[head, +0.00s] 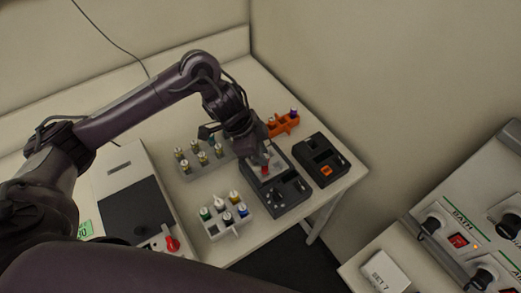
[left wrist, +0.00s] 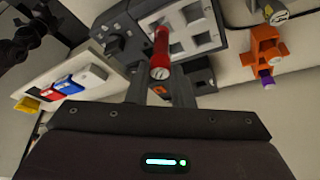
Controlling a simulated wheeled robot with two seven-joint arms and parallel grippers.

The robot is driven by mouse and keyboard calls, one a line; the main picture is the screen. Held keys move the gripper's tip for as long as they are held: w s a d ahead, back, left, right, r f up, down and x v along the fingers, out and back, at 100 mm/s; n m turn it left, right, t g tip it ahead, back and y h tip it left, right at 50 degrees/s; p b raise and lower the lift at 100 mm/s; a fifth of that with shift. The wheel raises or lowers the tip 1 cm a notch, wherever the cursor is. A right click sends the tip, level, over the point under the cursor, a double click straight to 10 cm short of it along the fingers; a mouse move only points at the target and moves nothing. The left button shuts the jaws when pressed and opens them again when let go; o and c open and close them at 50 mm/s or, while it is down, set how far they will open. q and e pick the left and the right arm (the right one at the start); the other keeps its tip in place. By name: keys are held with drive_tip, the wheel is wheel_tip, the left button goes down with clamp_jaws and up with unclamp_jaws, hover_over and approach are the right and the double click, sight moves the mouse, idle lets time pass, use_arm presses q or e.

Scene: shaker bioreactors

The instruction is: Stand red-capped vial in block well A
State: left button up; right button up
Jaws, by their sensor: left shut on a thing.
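My left gripper (head: 261,161) is over the dark grey device in the head view. In the left wrist view its two fingers (left wrist: 160,90) are shut on the red-capped vial (left wrist: 161,50), and the red cap points toward the camera. The red cap also shows below the fingers in the head view (head: 265,170). The block (left wrist: 205,27) is a pale plate with square dark wells on the device, right beside the vial in the wrist view. I cannot tell whether the vial's lower end is inside a well. The well letters are not readable. My right gripper is not in view.
A white rack (head: 214,231) with several coloured caps stands left of the device (head: 290,195). A grey rack (head: 193,173) of vials is behind it. An orange holder (head: 283,124) and a black box (head: 321,160) stand close at the right.

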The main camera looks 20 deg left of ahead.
use_arm(q)
drive_tip(key=shift+f+b, duration=0.4)
drive_tip(key=shift+f, duration=0.6)
idle(0.9)
drive_tip(key=shift+f+b, duration=0.4)
drive_tip(key=shift+f, duration=0.35)
drive_tip(key=shift+f, duration=0.1)
drive_tip(key=o, duration=1)
wheel_tip(320, 180, up, 7)
drive_tip(key=p, duration=0.7)
